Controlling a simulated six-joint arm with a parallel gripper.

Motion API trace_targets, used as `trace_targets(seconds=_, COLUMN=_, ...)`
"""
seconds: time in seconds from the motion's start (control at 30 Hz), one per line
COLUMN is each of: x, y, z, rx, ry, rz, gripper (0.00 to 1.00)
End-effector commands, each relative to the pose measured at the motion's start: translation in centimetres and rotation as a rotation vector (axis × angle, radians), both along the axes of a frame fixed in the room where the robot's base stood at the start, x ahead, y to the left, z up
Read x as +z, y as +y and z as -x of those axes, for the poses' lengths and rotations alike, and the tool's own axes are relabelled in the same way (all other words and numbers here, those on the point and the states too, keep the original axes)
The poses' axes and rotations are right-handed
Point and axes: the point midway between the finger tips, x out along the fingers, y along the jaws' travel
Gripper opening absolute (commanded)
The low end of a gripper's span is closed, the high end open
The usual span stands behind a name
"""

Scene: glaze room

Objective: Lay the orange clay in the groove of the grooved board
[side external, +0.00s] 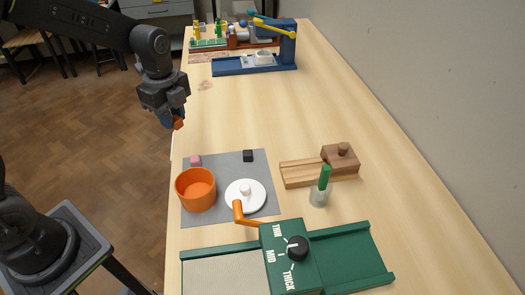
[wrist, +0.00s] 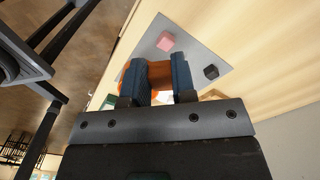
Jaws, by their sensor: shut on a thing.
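My gripper (side external: 172,117) is shut on the orange clay (side external: 179,124), a small orange piece showing below the fingertips. It is held in the air over the left edge of the table, apart from the board. In the wrist view the clay (wrist: 160,73) shows between the two blue fingers of my gripper (wrist: 160,80), with more orange behind that I cannot clearly separate from it. The grooved board (side external: 299,174) lies on the table to the right, pale wood with a lengthwise groove. A brown wooden block with a round knob (side external: 341,160) sits over its right end.
A grey mat (side external: 225,163) holds an orange pot (side external: 196,190), a white lidded disc (side external: 253,196), a pink cube (side external: 196,160) and a black cube (side external: 248,155). A green-handled tool stands in a cup (side external: 319,195). A green roller machine (side external: 285,255) is in front; blue equipment (side external: 255,64) stands behind.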

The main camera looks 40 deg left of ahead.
Motion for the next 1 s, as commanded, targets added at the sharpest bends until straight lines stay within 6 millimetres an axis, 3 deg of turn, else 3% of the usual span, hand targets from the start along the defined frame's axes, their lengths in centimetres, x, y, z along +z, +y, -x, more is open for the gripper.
trace_targets(seconds=0.17, x=0.4, y=-1.7, z=-2.1, rx=0.097, ry=-0.001, rz=0.0, gripper=0.0)
trace_targets(seconds=0.4, x=1.3, y=-7.2, z=-7.0, rx=0.4, ry=0.001, rz=0.0, gripper=0.0)
trace_targets(seconds=0.6, x=1.7, y=-11.8, z=-9.7, rx=0.631, ry=0.0, rz=0.001, gripper=0.0)
trace_targets(seconds=0.83, x=1.7, y=-14.6, z=-10.8, rx=0.763, ry=0.001, rz=0.0, gripper=0.0)
trace_targets(seconds=1.0, x=0.3, y=-17.1, z=-10.8, rx=0.775, ry=0.004, rz=-0.002, gripper=0.0)
